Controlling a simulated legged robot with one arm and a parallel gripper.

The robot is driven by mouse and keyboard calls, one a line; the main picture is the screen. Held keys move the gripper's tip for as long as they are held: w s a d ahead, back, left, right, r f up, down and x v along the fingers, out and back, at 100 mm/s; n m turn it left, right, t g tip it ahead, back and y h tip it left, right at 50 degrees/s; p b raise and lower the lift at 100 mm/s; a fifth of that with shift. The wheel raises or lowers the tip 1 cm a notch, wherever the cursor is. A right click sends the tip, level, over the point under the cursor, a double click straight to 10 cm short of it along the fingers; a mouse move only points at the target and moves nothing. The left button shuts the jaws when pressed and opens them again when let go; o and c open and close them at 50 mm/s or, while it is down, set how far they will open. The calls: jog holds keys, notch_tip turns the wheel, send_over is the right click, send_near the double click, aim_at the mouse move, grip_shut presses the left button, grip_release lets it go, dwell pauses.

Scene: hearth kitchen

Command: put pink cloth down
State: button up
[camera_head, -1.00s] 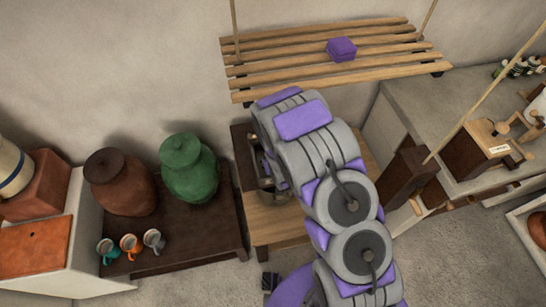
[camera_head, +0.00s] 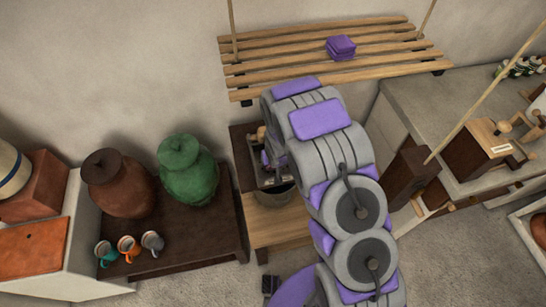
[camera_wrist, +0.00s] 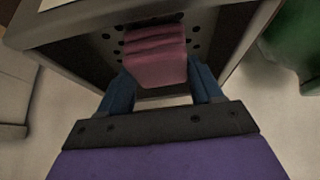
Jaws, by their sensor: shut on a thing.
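The pink cloth (camera_wrist: 155,52), a folded dusky-pink block, is between the two blue fingers of my gripper (camera_wrist: 161,78) in the wrist view. The gripper is shut on it. Beyond the cloth is a dark grey surface with rows of small holes (camera_wrist: 198,32); I cannot tell whether the cloth touches it. In the head view my arm reaches to the wooden table (camera_head: 275,228) and hides the cloth and most of the gripper.
A dark table at left holds a green jar (camera_head: 188,172), a brown jar (camera_head: 120,185) and three mugs (camera_head: 128,247). A dark round pot (camera_head: 274,197) is close beside my arm.

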jog(key=o, duration=1)
jog(key=shift+o, duration=0.2)
jog(key=p+v, duration=0.2)
jog(key=v, duration=1)
jog(key=s+d+r+m+g+h, duration=0.1)
jog(key=s+d+r+g, duration=0.1)
jog(key=s+d+r, duration=0.45)
jog(key=s+d+r+g, duration=0.2)
jog(key=s+r, duration=0.4)
jog(key=s, duration=0.3)
jog(key=s+d+r+m+g, duration=0.1)
jog(key=s+d+r, duration=0.2)
jog(key=s+r, duration=0.3)
jog(key=s+d+r+m+g, duration=0.1)
jog(key=s+r, duration=0.5)
jog(key=s, duration=0.6)
jog(key=shift+s+d+r+g+h, duration=0.35)
jog(key=shift+d+g, duration=0.45)
jog(key=shift+d, duration=0.3)
